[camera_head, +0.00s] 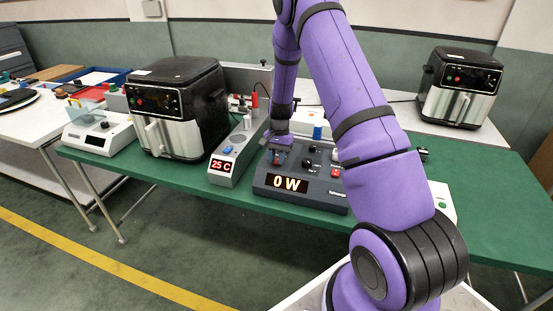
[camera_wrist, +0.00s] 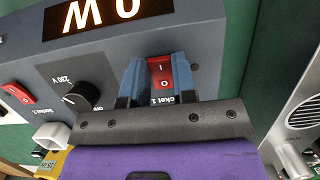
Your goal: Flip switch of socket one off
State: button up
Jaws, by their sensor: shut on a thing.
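The grey power box (camera_head: 300,198) with a lit "0 W" display (camera_head: 287,184) stands on the green table. In the wrist view, the red rocker switch of socket one (camera_wrist: 160,72) sits on the box above a label partly reading "cket 1". It bears I and O marks; which side is pressed, I cannot tell. My gripper (camera_head: 277,157) reaches down to the box's left part. In the wrist view its blue fingers are on either side of the red switch, shut on it. A second red switch (camera_wrist: 18,93) and a black knob (camera_wrist: 75,97) are at the left.
A temperature unit (camera_head: 230,158) showing "25 C" stands close left of the box. An air fryer (camera_head: 173,108) is further left, and another (camera_head: 459,87) is at the back right. A white device (camera_head: 98,137) sits at the left end. The green table (camera_head: 490,190) is clear at right.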

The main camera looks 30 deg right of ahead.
jog(key=o, duration=0.9)
jog(key=v, duration=1)
jog(key=shift+r, duration=0.35)
